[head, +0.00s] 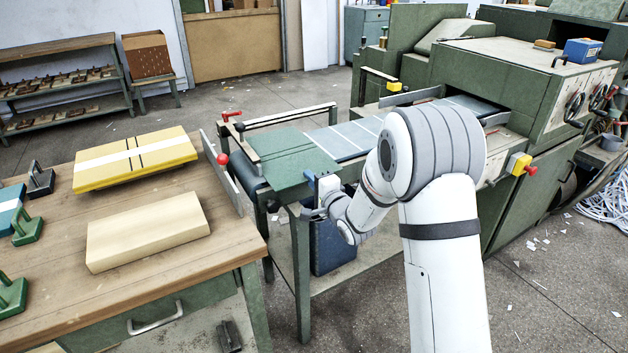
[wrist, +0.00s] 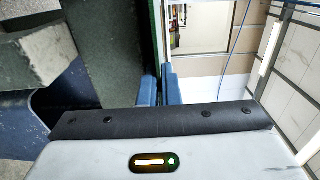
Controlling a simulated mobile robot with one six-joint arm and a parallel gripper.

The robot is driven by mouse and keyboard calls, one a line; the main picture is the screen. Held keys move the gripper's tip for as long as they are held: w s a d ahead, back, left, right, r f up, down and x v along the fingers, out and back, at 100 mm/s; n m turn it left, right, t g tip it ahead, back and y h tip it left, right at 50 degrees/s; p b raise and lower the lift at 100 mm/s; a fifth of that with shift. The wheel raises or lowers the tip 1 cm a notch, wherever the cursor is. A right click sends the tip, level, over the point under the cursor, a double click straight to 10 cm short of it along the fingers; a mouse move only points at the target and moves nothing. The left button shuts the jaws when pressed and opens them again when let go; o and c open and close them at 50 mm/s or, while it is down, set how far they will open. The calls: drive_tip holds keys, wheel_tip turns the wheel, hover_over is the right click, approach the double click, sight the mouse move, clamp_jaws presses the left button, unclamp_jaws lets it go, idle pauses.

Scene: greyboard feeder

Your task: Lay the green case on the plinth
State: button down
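The green case (head: 290,152) lies flat at the near end of the feeder belt, its front edge overhanging the metal stand. My gripper (head: 314,186) is at its near right corner, with blue fingers on the edge. In the wrist view the two blue fingers (wrist: 158,88) are nearly together, with the case's thin green edge (wrist: 159,35) running between them; the contact itself is partly hidden. A pale wooden block, which looks like the plinth (head: 148,231), lies on the workbench to the left, its top bare.
A yellow case with a white band (head: 135,157) lies behind the plinth on the workbench (head: 228,241).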

drive_tip(key=shift+f, duration=0.1)
idle(0.3)
wheel_tip(320, 180, up, 3)
drive_tip(key=shift+f+p, duration=0.2)
drive_tip(key=shift+p, duration=0.65)
drive_tip(key=shift+f, duration=0.1)
drive_tip(key=s+d+r+p, duration=0.2)
drive_tip(key=s+d+r, duration=0.3)
drive_tip(key=s, duration=0.6)
drive_tip(key=d, duration=0.2)
drive_tip(key=shift+s+d+r, duration=0.15)
drive_tip(key=shift+s+d, duration=0.15)
drive_tip(key=shift+d, duration=0.1)
